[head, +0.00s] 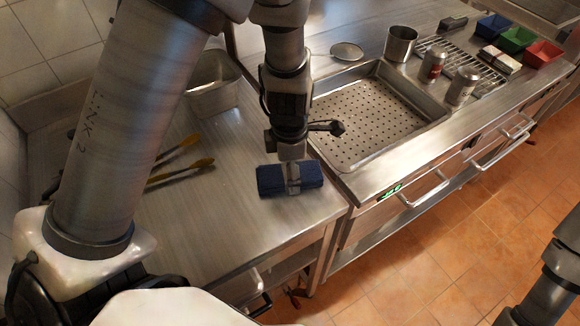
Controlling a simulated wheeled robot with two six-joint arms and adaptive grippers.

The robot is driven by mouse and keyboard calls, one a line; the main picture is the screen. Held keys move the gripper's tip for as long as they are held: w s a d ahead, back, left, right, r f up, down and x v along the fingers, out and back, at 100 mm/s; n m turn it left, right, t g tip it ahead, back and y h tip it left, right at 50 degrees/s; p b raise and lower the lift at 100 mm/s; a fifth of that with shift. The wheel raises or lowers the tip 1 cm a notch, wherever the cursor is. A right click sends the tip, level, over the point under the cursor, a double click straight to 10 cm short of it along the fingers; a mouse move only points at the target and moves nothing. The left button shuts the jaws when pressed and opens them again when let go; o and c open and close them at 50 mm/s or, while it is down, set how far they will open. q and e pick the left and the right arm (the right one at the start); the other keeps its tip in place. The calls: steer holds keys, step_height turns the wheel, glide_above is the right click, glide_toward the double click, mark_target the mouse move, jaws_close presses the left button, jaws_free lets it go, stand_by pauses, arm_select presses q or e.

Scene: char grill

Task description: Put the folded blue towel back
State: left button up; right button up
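The folded blue towel (270,181) is at the right front part of the left steel counter, close to the counter's edge. My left gripper (292,178) points down at the towel's middle, with a finger against its near side. The far finger is hidden, so I cannot tell how firmly the fingers close on it. I also cannot tell whether the towel rests on the counter or is slightly raised. Part of my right arm shows at the lower right; its gripper is out of view.
Yellow-handled tongs (181,170) and a steel pan (212,88) are on the left counter. A perforated tray (362,115) is to the right, with cans (433,64), a steel cup (400,44) and coloured bins (517,40) beyond. Drawer handles (425,190) stick out in front.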

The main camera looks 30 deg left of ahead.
arm_select(q)
step_height(320, 180, up, 12)
steer(key=shift+r+p, duration=0.2)
steer(key=shift+p, duration=0.2)
